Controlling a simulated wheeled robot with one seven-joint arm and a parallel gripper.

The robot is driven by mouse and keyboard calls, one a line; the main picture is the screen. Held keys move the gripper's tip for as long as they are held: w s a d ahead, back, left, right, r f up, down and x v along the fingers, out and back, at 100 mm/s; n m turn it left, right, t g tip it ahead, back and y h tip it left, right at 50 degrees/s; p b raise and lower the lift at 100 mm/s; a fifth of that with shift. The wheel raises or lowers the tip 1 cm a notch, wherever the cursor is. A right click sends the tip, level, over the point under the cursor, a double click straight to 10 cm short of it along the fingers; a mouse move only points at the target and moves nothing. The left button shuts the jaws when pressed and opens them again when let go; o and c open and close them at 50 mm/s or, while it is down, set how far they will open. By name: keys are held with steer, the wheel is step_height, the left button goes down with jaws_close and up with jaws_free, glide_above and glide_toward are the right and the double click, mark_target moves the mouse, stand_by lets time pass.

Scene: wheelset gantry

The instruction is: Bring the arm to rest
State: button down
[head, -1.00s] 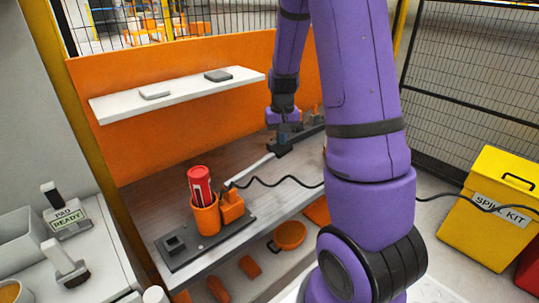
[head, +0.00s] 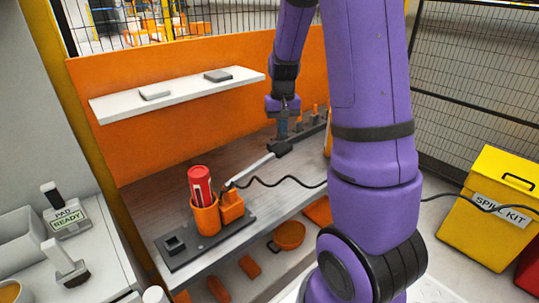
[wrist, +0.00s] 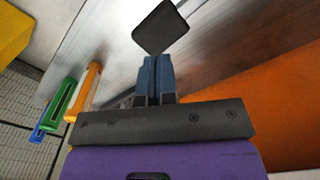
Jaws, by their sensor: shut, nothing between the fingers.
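My gripper (head: 283,134) hangs over the workbench (head: 165,202), in front of the orange back panel (head: 185,120). In the wrist view its two blue fingers (wrist: 154,62) are together with nothing between them. A black block (head: 280,149) at the end of a silver bar lies just below the fingertips in the head view. A black square face (wrist: 160,27), probably this block, shows beyond the fingertips in the wrist view; I cannot tell the exact gap. My large purple arm links cover part of the bench's right end.
A red canister (head: 200,184) stands in an orange cup (head: 207,218) on a dark base. A black cable (head: 290,180) crosses the bench. A white shelf (head: 180,92) is on the panel. Upright coloured pieces (wrist: 62,98) stand near the gripper. A yellow spill kit bin (head: 490,205) is at right.

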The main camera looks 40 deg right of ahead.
stand_by(0.3)
steer(key=s+a+r+n+t, duration=0.1)
steer(key=s+a+r+n, duration=0.1)
steer(key=s+a+r, duration=0.35)
steer(key=s+a+r+n+t, duration=0.1)
steer(key=s+a+r+t, duration=0.1)
steer(key=a+r, duration=0.6)
steer(key=s+a+r+n+t, duration=0.1)
steer(key=s+a+r, duration=0.1)
steer(key=s+a, duration=0.2)
steer(key=s+a+r+n+t, duration=0.1)
steer(key=s+a+r+n, duration=0.1)
steer(key=s, duration=0.7)
steer(key=shift+s+a+r, duration=0.3)
steer(key=shift+a+r, duration=0.3)
steer(key=shift+a, duration=0.25)
steer(key=shift+d, duration=0.15)
